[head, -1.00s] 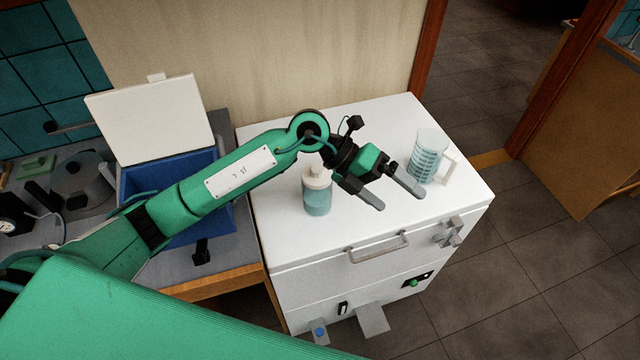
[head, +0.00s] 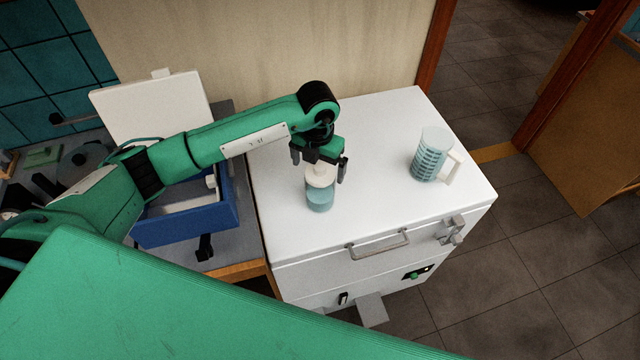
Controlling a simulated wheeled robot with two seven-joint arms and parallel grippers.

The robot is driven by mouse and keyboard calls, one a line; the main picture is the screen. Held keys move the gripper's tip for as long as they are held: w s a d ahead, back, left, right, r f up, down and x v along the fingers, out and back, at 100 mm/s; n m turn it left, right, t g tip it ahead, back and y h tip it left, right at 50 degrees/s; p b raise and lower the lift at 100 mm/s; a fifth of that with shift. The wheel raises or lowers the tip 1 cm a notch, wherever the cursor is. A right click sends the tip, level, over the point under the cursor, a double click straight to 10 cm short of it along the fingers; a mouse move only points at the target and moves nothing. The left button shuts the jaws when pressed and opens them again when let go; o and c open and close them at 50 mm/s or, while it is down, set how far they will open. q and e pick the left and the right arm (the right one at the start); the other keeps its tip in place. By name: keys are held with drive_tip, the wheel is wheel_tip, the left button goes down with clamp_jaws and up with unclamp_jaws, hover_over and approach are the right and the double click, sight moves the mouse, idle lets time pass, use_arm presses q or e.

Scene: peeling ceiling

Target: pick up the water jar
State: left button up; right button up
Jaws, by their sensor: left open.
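A jar (head: 320,199) with a pale cream top and blue-tinted contents stands upright on the white chest top. My left gripper (head: 319,169) points down over it, jaws open. One finger is at the left of the jar's top and the other at its right. I cannot tell whether either finger touches the jar. The gripper partly hides the jar's top. A clear ribbed jug (head: 430,158) with a white handle on its right stands upright farther right on the chest, apart from the gripper. My right gripper is not in view.
The white chest (head: 373,215) has a front handle (head: 378,245) and a latch (head: 449,231). Its top is clear between jar and jug. A blue box (head: 186,227) with a raised white lid (head: 152,115) stands at left under my arm. A wall rises behind.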

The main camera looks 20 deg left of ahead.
sight(319, 179)
use_arm(q)
drive_tip(key=shift+f, duration=0.5)
drive_tip(key=shift+f+p, duration=0.2)
drive_tip(key=shift+p, duration=0.25)
wheel_tip(319, 179, down, 4)
drive_tip(key=p, duration=0.2)
drive_tip(key=shift+w+d+p, duration=0.1)
drive_tip(key=shift+w+p, duration=0.05)
drive_tip(key=shift+p, duration=0.2)
drive_tip(key=shift+f, duration=0.35)
drive_tip(key=shift+c, duration=0.2)
drive_tip(key=c, duration=1.4)
drive_tip(key=shift+o, duration=0.2)
